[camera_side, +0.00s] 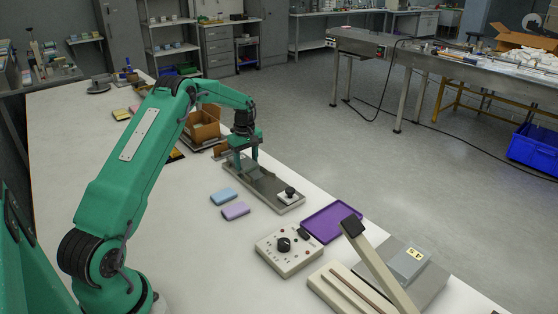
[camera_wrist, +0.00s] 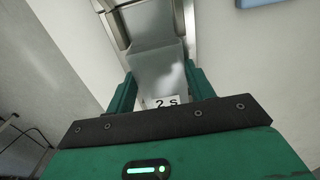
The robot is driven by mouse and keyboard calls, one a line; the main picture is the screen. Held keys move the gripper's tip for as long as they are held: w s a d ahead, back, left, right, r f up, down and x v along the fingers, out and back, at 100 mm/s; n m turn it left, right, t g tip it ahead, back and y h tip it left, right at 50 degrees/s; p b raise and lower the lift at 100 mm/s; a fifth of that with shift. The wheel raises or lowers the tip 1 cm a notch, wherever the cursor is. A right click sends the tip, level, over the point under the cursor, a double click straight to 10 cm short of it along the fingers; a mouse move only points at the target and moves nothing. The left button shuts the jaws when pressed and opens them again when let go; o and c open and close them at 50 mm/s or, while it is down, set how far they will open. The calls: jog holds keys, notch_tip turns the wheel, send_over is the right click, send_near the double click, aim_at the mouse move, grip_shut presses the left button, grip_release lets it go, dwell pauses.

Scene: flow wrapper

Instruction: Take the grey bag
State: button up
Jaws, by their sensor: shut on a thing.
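The grey bag (camera_wrist: 162,78) is between the two green fingers of my gripper (camera_wrist: 158,92) in the wrist view. It looks smooth and pale grey. A white label reading "2 S" shows at its near end. The fingers are shut on the bag. In the side view my gripper (camera_side: 244,162) points down over the far part of a long metal plate (camera_side: 268,188). The bag is mostly hidden by the fingers there, and I cannot tell whether it touches the plate.
A small black knob (camera_side: 290,192) stands on the plate's near end. A blue packet (camera_side: 223,197) and a lilac packet (camera_side: 236,211) lie to the left. A purple tray (camera_side: 331,222), a control box (camera_side: 289,251) and a raised lever (camera_side: 376,262) are nearer. A brown box (camera_side: 203,125) stands behind.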

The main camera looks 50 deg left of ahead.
aim_at(248, 163)
jog(key=shift+r, duration=0.15)
jog(key=shift+r, duration=1.25)
jog(key=shift+d+r, duration=0.25)
jog(key=shift+r, duration=0.6)
jog(key=d+r, duration=0.6)
jog(key=d, duration=0.5)
jog(key=shift+r, duration=0.3)
